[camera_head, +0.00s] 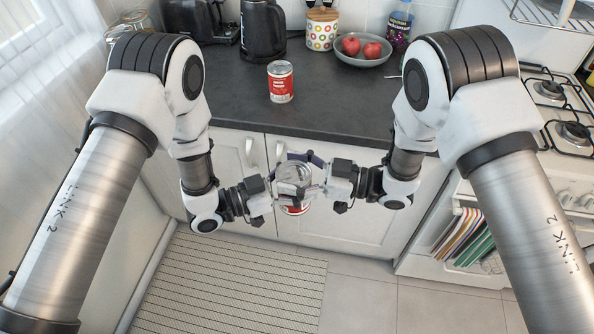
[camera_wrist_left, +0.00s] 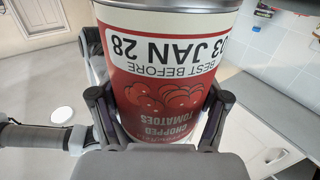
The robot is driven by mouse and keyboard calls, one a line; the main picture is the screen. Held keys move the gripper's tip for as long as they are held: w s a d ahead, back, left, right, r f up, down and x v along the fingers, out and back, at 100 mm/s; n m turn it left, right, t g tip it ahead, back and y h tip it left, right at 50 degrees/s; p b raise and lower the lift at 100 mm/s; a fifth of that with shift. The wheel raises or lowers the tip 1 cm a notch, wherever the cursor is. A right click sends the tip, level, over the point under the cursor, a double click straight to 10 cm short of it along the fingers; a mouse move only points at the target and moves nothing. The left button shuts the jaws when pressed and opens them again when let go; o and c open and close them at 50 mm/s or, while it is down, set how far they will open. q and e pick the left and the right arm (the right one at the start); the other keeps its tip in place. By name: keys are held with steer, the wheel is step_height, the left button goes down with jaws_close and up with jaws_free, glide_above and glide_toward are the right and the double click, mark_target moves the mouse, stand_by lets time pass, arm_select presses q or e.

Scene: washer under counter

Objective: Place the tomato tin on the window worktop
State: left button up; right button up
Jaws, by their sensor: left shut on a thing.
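A tin with a red and white label (camera_wrist_left: 165,75) fills the middle of the left wrist view. Its label reads "chopped tomatoes" upside down, with red tomatoes pictured. In the head view this tin (camera_head: 295,209) hangs in front of the cupboard doors, below the worktop's front edge. My left gripper (camera_head: 284,186) is shut on it, with a finger on each side. My right gripper (camera_head: 312,182) is close against the tin from the right; whether its fingers are closed on it is hidden. The window worktop (camera_head: 335,108) is dark grey, beyond the grippers.
Another red and white tin (camera_head: 281,82) stands upright on the worktop; its print is too small to read. A kettle (camera_head: 263,32), patterned canister (camera_head: 321,29), bowl of red fruit (camera_head: 363,52) and bottle (camera_head: 399,25) stand behind. Bare worktop lies either side of the standing tin.

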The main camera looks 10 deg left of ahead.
arm_select(q)
steer(key=o, duration=1.6)
steer(key=shift+w, duration=0.1)
